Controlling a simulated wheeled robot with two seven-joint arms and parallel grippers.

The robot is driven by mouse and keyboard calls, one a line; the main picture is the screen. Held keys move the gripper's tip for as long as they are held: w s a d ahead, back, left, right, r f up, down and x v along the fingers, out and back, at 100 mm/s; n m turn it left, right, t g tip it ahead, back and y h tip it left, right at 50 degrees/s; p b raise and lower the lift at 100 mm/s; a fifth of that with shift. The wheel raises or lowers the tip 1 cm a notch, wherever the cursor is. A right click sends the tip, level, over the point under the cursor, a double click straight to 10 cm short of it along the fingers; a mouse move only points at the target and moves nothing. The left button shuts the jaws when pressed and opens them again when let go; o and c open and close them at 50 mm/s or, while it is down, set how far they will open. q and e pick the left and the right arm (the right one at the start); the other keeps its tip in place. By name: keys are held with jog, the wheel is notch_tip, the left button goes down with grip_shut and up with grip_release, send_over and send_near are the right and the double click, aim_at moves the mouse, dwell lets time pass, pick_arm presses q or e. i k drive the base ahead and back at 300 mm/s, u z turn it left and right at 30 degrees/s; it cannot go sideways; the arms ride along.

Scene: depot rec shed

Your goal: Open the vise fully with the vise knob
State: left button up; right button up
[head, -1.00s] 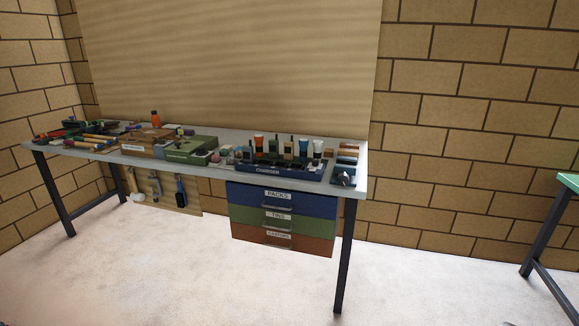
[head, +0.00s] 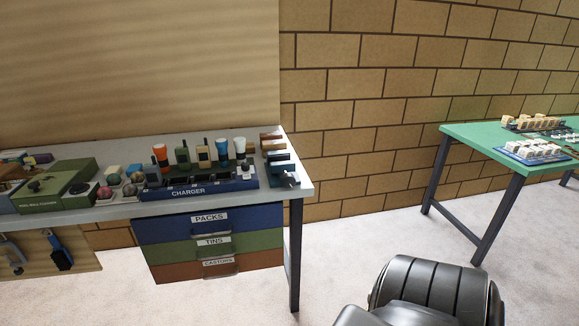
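What looks like the vise (head: 281,166) sits at the right end of the grey workbench (head: 301,187). It has dark teal blocks in front and brown, wood-like pieces behind. A small grey part (head: 290,179), possibly the vise knob, is at its front near the bench edge. It is too small to tell how far the jaws stand apart. Neither of my grippers is in view.
A blue charger rack (head: 190,192) with several radios and lamps stands left of the vise. Drawers (head: 210,242) hang under the bench. A green table (head: 470,134) with small items stands at right.

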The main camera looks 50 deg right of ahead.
aim_at(288, 180)
jog(key=z, duration=0.6)
jog(key=i, duration=0.75)
jog(key=z, duration=0.75)
